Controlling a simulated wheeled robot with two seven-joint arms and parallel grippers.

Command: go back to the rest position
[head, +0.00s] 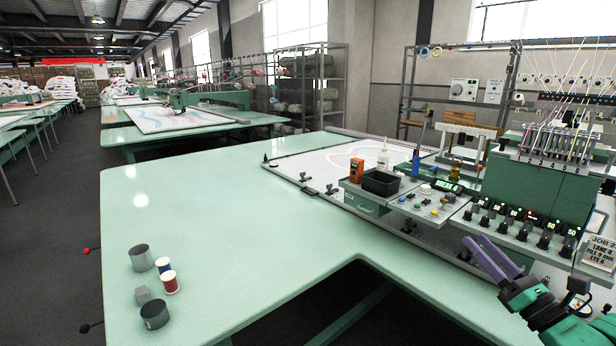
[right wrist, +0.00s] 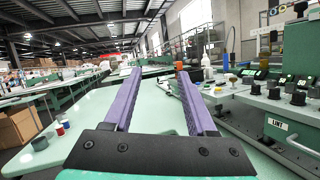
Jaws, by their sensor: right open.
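My right gripper (head: 490,258) is at the lower right of the head view, beside the front of the control panel. Its two purple fingers are apart with nothing between them. In the right wrist view the right gripper (right wrist: 158,95) shows both fingers spread, pointing along the green table. My left gripper is not in view.
The green table (head: 230,215) is mostly bare. Grey cups (head: 139,258), a red spool (head: 169,282) and a blue spool (head: 164,265) stand at its left end. The control panel (head: 435,205), with several knobs, and a job sign (head: 599,252) are close to the right gripper.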

